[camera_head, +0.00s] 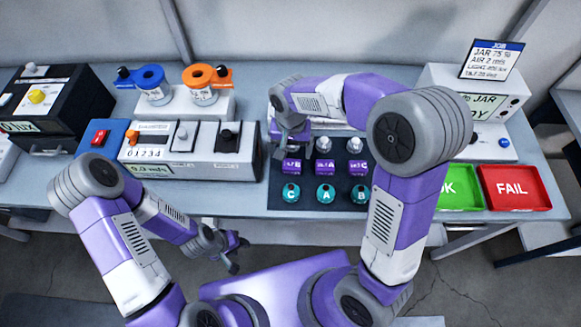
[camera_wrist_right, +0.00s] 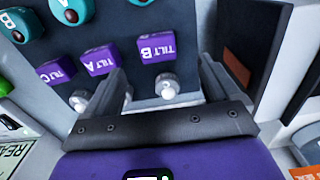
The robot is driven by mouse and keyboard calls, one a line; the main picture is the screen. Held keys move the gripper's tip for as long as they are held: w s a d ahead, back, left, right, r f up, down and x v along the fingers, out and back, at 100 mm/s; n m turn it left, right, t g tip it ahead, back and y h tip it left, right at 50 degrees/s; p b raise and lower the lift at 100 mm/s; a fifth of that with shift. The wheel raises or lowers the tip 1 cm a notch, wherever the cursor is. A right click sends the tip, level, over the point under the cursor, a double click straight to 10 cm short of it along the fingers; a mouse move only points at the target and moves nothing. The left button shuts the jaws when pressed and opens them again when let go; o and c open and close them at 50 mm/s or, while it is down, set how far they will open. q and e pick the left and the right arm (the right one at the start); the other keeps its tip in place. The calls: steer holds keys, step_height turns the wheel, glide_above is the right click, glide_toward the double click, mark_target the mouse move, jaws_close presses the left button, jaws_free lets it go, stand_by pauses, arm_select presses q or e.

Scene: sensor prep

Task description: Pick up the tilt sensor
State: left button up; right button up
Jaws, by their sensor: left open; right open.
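Purple tilt sensors stand in a row on a dark mat: tilt B (camera_head: 291,167), tilt A (camera_head: 324,167) and tilt C (camera_head: 357,168). In the right wrist view, tilt B (camera_wrist_right: 156,48) lies ahead between the fingers, with tilt A (camera_wrist_right: 100,61) and tilt C (camera_wrist_right: 56,73) to its left. My right gripper (camera_head: 291,150) is open and empty, pointing down just behind tilt B; contact cannot be told. My left gripper (camera_head: 236,252) is open and empty, in front of the table edge.
Teal sensors (camera_head: 326,193) stand in a row in front of the purple ones. A green OK tray (camera_head: 460,190) and red FAIL tray (camera_head: 516,188) lie right. A grey instrument box (camera_head: 190,152) stands left of the mat. A dark panel (camera_wrist_right: 245,45) rises right of the right gripper.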

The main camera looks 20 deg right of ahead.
mark_target(292, 164)
steer(key=shift+f, duration=0.55)
steer(key=f, duration=0.2)
steer(key=f+b, duration=0.1)
steer(key=f, duration=0.2)
steer(key=f+b, duration=0.1)
steer(key=f, duration=0.1)
steer(key=shift+d+f, duration=0.15)
steer(key=shift+d, duration=0.1)
arm_select(q)
step_height(292, 164, down, 3)
steer(key=shift+w+r, duration=0.1)
arm_select(e)
steer(key=c, duration=1.1)
